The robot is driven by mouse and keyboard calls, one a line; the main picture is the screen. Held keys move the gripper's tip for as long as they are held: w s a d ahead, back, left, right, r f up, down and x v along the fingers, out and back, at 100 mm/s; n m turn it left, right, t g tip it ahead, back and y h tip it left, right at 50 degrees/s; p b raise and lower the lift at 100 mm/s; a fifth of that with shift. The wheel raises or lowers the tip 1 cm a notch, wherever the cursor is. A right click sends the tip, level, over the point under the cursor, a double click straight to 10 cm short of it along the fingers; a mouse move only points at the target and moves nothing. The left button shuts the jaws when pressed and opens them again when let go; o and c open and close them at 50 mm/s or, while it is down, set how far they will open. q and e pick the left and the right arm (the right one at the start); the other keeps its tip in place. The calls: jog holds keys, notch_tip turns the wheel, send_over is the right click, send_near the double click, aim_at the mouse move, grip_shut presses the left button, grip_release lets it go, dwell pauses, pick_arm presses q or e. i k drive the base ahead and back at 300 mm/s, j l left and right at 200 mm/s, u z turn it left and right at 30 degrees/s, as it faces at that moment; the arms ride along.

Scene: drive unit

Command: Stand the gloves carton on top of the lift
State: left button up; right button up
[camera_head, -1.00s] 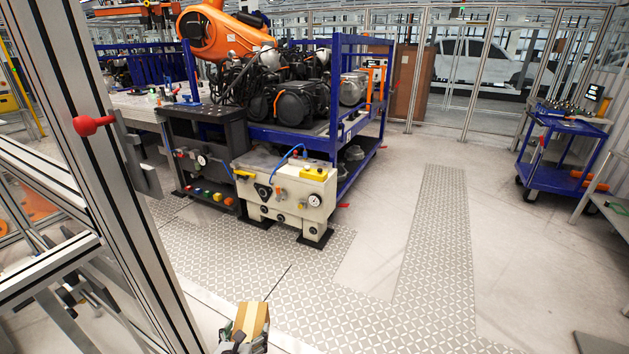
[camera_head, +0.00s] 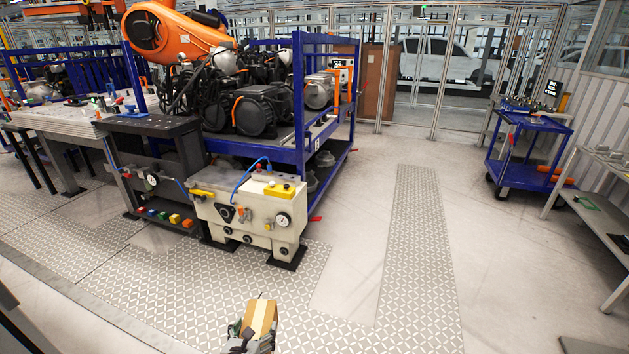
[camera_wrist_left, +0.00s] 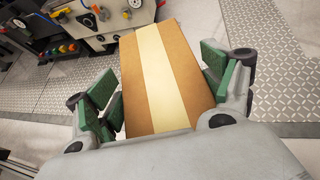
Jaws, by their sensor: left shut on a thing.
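The gloves carton (camera_head: 260,317) is a brown box with a paler tape strip down its middle. It shows at the bottom centre of the head view and fills the middle of the left wrist view (camera_wrist_left: 158,75). My left gripper (camera_head: 254,338) is shut on it, with green pads on both sides (camera_wrist_left: 158,82). The carton is held in the air over the floor, apart from other things. A cream machine (camera_head: 247,213) with a gauge, knobs and a yellow box on top stands ahead; I cannot tell for sure that it is the lift. My right gripper is not in view.
A dark bench (camera_head: 147,124) stands left of the cream machine. A blue rack (camera_head: 298,153) with engine parts is behind it, below an orange robot arm (camera_head: 165,32). A blue cart (camera_head: 530,145) and grey table (camera_head: 606,190) are at the right. Open floor (camera_head: 345,283) lies between.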

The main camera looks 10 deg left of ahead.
aim_at(231, 177)
jog(key=i+z, duration=0.15)
jog(key=i, duration=0.55)
jog(key=i+u, duration=0.4)
jog(key=i, duration=0.3)
jog(key=i+j+u, duration=0.15)
jog(key=i, duration=0.25)
jog(key=i+u, duration=0.15)
jog(key=i, duration=0.25)
jog(key=i+j, duration=0.35)
jog(key=i, duration=1.15)
